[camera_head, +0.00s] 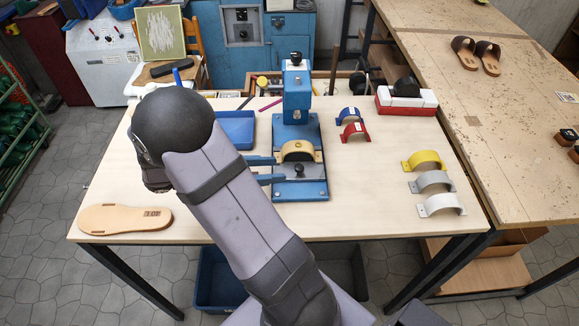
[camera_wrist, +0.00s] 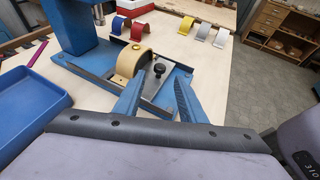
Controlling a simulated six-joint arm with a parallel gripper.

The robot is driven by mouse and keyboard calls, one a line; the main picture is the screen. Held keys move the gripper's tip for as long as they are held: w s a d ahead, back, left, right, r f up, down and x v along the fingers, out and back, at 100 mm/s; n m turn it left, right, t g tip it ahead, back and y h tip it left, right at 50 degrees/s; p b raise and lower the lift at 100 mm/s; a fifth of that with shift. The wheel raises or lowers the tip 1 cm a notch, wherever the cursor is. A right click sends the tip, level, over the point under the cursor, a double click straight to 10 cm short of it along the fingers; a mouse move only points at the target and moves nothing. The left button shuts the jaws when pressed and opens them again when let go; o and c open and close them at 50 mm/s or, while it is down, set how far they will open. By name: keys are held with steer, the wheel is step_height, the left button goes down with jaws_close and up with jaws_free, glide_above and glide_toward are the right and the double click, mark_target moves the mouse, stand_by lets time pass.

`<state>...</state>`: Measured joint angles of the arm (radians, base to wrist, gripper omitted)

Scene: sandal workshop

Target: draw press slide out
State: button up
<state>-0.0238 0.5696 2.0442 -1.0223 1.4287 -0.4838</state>
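The blue press (camera_head: 297,85) stands mid-table, its column also at the left of the wrist view (camera_wrist: 75,25). A tan arched strap piece (camera_head: 296,149) sits upright on the press slide, and it also shows in the wrist view (camera_wrist: 130,62). The slide carries a black knob (camera_wrist: 158,69) at its front, which also shows in the head view (camera_head: 299,170). A metal plate (camera_wrist: 152,85) lies below the knob. My gripper (camera_wrist: 160,80) is open, with its two blue fingers spread and empty. In the head view my gripper (camera_head: 281,168) is just left of the knob; contact cannot be told.
A blue tray (camera_head: 236,128) is left of the press, partly behind my arm. Blue (camera_head: 348,115) and red (camera_head: 354,132) arches stand right of it. Yellow (camera_head: 424,160), grey (camera_head: 432,181) and white (camera_head: 441,204) arches line the right. A sole (camera_head: 125,219) lies front left.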

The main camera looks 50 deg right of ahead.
mark_target(296, 168)
steer(key=shift+p+x, duration=0.8)
steer(key=shift+x, duration=2.3)
jaws_close()
